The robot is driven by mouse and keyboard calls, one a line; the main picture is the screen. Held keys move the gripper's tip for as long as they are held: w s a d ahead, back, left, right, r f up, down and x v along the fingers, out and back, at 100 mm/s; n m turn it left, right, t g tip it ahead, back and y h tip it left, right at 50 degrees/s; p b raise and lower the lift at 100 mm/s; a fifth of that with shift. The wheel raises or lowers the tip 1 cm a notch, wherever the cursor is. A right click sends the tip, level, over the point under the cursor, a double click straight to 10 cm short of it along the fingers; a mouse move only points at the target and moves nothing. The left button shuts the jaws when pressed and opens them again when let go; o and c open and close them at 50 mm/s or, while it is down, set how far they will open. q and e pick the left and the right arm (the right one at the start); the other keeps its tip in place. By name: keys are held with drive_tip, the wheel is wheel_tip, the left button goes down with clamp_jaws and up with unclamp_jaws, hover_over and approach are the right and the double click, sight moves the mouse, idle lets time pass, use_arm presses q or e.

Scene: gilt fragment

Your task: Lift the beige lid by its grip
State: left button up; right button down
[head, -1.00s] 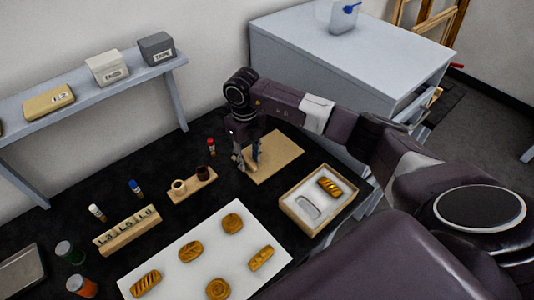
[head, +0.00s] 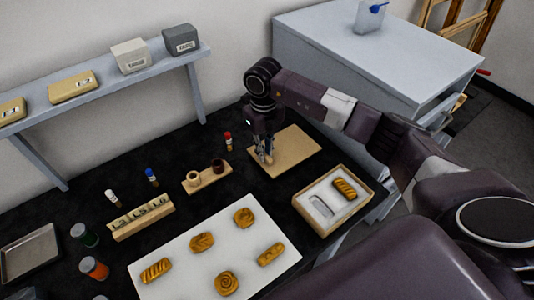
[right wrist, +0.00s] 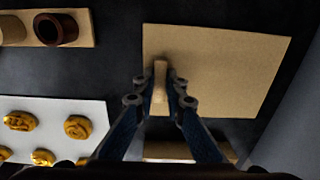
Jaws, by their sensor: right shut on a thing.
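The beige lid (head: 297,146) is a flat square board lying level at the back right of the black table. It also fills the upper middle of the right wrist view (right wrist: 225,60). Its grip (right wrist: 160,75) is a narrow upright bar near the lid's left side. My right gripper (head: 265,157) points down over the lid's left part. In the right wrist view its fingers (right wrist: 160,88) are shut on the grip, one on each side. I see no clear gap under the lid. My left gripper is not in view.
A shallow beige box (head: 308,217) with a striped golden piece (head: 345,188) stands in front of the lid. A small holder (head: 207,181) with two cups is to the left. A white board (head: 180,245) bears several golden pieces. A grey cabinet (head: 375,58) stands behind.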

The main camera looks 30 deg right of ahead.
wheel_tip(320, 180, up, 25)
drive_tip(key=p, duration=0.2)
idle(0.4)
drive_tip(key=shift+f, duration=0.15)
